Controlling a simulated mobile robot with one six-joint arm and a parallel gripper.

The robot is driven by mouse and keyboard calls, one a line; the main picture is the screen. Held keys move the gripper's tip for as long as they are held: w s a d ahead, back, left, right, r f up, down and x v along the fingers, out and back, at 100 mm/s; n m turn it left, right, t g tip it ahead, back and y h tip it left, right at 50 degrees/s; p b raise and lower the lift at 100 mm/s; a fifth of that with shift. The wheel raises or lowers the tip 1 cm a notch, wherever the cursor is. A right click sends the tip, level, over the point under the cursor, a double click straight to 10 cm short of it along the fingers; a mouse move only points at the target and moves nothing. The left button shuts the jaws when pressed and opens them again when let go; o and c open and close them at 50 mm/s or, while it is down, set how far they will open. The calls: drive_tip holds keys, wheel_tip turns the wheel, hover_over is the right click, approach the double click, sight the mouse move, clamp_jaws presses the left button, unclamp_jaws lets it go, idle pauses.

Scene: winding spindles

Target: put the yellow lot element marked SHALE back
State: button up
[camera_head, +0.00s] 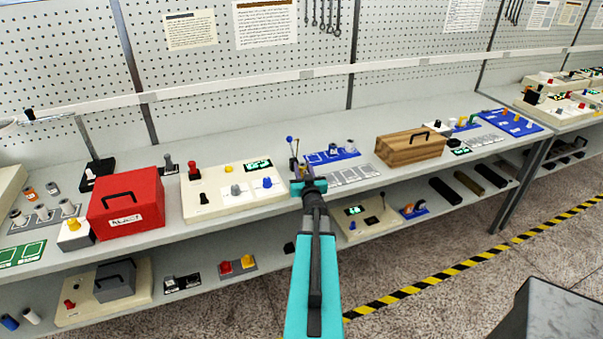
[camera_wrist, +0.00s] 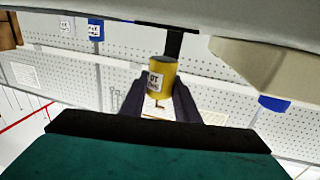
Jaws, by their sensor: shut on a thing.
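My gripper (camera_head: 308,184) is over the front edge of the bench, between the cream control box and the grey slotted plate. In the wrist view, my gripper (camera_wrist: 160,98) is shut on a yellow cylinder (camera_wrist: 166,78) with a white label. Only part of the label can be read, so I cannot confirm the word SHALE. In the head view the held cylinder cannot be made out clearly. Behind the gripper lies a blue tray (camera_head: 318,159) with a few small cylinders on it. The grey slotted plate (camera_head: 350,175) lies in front of that tray.
The cream control box (camera_head: 226,203) with knobs stands left of the gripper, beside a red lidded box (camera_head: 126,205). A wooden box (camera_head: 410,148) stands to the right. Another blue tray (camera_head: 527,126) lies at the far right. A lower shelf holds more panels.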

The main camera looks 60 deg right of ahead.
sight(302, 175)
wheel_tip(302, 175, down, 2)
drive_tip(key=shift+s+d+f+b, duration=0.15)
drive_tip(key=shift+f+b, duration=0.1)
drive_tip(key=shift+b, duration=0.55)
drive_tip(key=shift+a+f, duration=0.2)
drive_tip(key=shift+f, duration=0.05)
drive_tip(key=shift+w, duration=0.2)
drive_tip(key=shift+a, duration=0.1)
drive_tip(key=shift+f+b, duration=0.3)
drive_tip(key=shift+b, duration=0.1)
drive_tip(key=o, duration=1.1)
drive_tip(key=shift+o, duration=0.2)
drive_tip(key=shift+r, duration=0.1)
